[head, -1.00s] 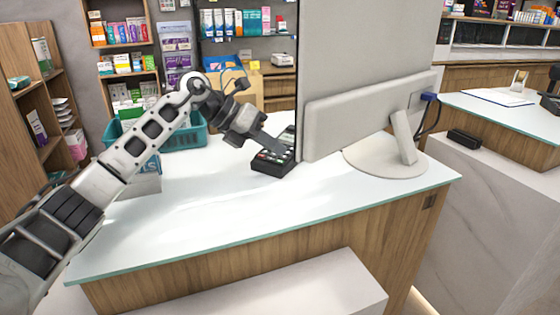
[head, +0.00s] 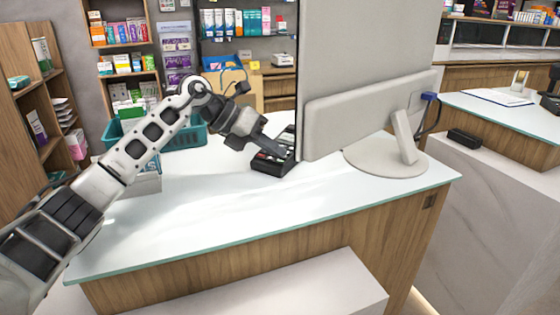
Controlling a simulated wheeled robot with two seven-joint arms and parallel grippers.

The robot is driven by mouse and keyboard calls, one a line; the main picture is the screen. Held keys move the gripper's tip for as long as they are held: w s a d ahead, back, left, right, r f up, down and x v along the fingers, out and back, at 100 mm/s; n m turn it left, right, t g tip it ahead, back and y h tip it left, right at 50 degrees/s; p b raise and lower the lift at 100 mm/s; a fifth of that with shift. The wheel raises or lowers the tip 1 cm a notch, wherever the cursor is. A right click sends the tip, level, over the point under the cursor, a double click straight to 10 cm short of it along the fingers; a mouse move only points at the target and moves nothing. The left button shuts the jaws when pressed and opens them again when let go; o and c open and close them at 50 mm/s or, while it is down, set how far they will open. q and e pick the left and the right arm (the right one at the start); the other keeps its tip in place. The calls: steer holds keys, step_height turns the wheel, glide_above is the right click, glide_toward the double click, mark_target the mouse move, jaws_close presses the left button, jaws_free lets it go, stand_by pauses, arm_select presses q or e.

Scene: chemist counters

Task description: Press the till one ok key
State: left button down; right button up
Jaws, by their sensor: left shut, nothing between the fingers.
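The till one keypad, a black card terminal (head: 272,165) with small coloured keys, lies on the white counter just left of the monitor. My left gripper (head: 286,153) is shut and empty, with its fingertips right over the terminal's keys. The fingers cover part of the keys, so I cannot tell which key is under them or whether they touch. The ok key cannot be made out. My right gripper is not in view.
The large grey monitor (head: 365,75) on its round base (head: 385,160) stands close to the terminal's right. A teal basket (head: 185,138) stands behind my left arm. The counter's front part (head: 240,205) is clear.

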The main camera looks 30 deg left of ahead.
arm_select(q)
steer(key=shift+f, duration=0.3)
stand_by(0.4)
steer(key=shift+r+p, duration=0.55)
steer(key=shift+r, duration=0.15)
steer(key=r+p, duration=0.2)
steer(key=r, duration=0.1)
steer(key=r+p, duration=0.2)
steer(key=shift+s, duration=0.4)
stand_by(0.6)
